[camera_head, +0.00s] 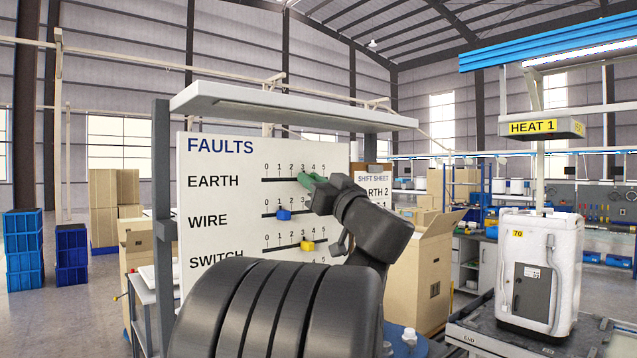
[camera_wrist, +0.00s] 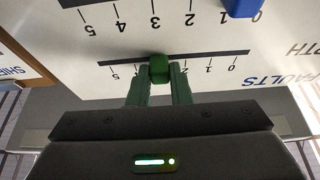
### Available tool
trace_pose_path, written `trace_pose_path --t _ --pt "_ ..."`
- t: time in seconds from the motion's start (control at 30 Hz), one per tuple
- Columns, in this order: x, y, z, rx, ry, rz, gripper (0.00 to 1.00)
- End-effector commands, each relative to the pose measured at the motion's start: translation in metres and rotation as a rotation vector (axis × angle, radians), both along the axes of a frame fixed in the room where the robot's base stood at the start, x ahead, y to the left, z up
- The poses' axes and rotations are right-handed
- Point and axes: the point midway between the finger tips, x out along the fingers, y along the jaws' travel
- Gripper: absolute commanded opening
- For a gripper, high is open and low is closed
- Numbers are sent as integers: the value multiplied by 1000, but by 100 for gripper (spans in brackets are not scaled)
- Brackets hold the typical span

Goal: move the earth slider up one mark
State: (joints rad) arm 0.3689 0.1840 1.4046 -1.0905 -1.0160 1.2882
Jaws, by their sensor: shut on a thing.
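A white FAULTS board (camera_head: 225,160) has labelled rows with scales from 0 to 5. The green earth slider (camera_head: 303,178) is on the top EARTH track (camera_head: 275,181), at about mark 3. In the upside-down wrist view, the green slider (camera_wrist: 158,67) sits between marks 2 and 4, covering the 3. My gripper (camera_wrist: 158,80) is shut on it, one finger on each side. In the head view, my gripper (camera_head: 311,183) reaches the board from the right and hides part of the slider and track.
Below are the blue wire slider (camera_head: 284,215) and yellow switch slider (camera_head: 307,246). A shift sheet (camera_head: 372,180) hangs to the right, partly hidden; "ARTH 2" shows. A shelf (camera_head: 290,108) overhangs the board. An open carton (camera_head: 425,265) stands to the right.

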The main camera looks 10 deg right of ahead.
Motion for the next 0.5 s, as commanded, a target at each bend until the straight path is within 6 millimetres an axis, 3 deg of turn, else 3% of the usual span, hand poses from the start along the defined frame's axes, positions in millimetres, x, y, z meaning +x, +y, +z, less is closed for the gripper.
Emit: trace_pose_path --t 0.07,0.1,0.2,0.5 --pt "0 0 0 -1 1 -1 0" --pt "0 0 0 -1 1 -1 22" --pt "0 0 0 -1 1 -1 40" --pt "-1 -1 -1 -1 1 -1 40"
